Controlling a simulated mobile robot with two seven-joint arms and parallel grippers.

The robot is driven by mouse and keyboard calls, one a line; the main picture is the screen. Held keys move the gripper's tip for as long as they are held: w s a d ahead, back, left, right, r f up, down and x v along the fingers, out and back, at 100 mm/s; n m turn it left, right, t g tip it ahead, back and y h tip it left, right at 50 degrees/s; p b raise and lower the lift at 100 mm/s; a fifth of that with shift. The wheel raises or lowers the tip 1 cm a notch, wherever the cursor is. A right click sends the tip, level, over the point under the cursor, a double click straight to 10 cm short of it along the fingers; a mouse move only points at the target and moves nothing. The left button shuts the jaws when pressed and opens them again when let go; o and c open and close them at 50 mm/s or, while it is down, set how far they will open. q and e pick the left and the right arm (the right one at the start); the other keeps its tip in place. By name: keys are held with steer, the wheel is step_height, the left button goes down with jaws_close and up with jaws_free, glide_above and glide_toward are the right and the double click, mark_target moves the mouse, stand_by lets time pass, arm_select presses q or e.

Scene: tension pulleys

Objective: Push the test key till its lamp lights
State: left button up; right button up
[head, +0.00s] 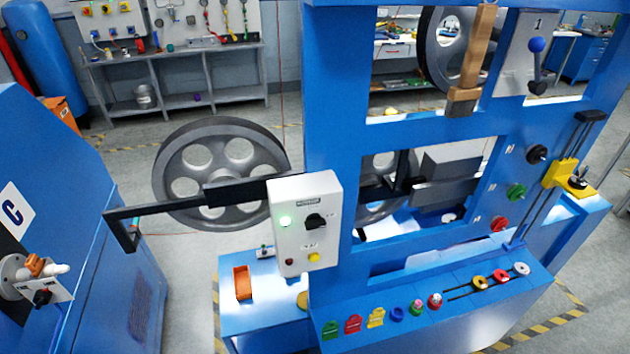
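A white control box (307,240) is fixed to the left post of the blue frame. Low on the box, a yellow button (313,257) sits to the right of a small dark red round part (289,262), which looks unlit. The small label above them is too small to read, so I cannot tell for certain which part is the test key. Neither of my grippers is in view, and nothing touches the box.
A black bar (170,207) juts left from the frame beside a large grey pulley (220,160). Below, a blue ledge (470,312) carries several coloured tags, locks and rings. An orange tray (243,283) lies on the lower left shelf. A blue cabinet (90,220) stands left; open floor separates them.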

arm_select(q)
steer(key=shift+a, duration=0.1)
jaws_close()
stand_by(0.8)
